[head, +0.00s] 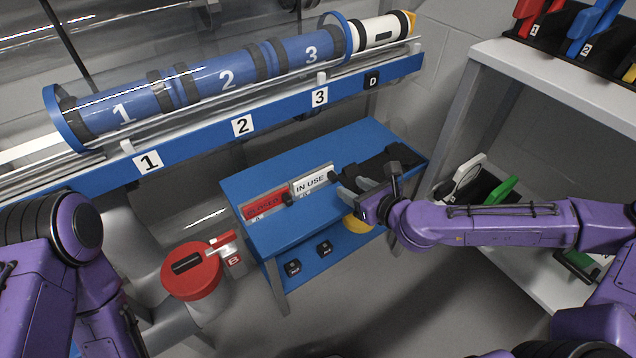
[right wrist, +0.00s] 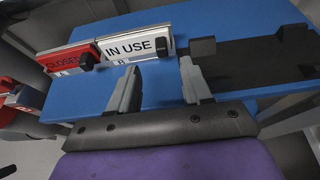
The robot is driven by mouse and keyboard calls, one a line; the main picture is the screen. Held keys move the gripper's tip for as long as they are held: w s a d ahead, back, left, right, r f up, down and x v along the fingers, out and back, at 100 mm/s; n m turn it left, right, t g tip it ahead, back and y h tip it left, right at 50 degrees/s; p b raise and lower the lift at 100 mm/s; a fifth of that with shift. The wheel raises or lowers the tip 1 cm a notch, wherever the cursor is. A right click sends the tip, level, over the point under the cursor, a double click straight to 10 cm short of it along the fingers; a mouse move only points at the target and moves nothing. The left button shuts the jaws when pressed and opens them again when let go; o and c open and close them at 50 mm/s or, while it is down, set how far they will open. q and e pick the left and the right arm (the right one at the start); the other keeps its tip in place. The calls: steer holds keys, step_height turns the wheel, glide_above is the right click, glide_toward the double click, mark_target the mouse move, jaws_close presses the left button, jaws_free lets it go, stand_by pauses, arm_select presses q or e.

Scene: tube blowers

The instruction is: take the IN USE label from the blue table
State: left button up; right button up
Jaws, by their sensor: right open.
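The white IN USE label (head: 313,182) stands on the blue table (head: 270,234), right beside the red CLOSED label (head: 266,204). In the right wrist view the IN USE label (right wrist: 137,46) is upright in a holder marked B, with a black knob at its right end. My right gripper (head: 350,192) is open and empty, just right of the label in the head view. In the right wrist view its two fingers (right wrist: 158,85) point toward the label, apart from it. My left arm shows at the left of the head view, but its gripper is out of view.
A black holder (head: 385,165) lies on the table's right part. A red-topped canister (head: 192,270) stands to the left. A blue numbered tube (head: 225,80) runs above and behind the table. A white shelf (head: 560,75) is at the right.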

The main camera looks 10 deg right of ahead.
mark_target(336, 177)
steer(key=b+x, duration=0.1)
steer(key=x, duration=0.6)
steer(key=shift+w, duration=0.2)
jaws_close()
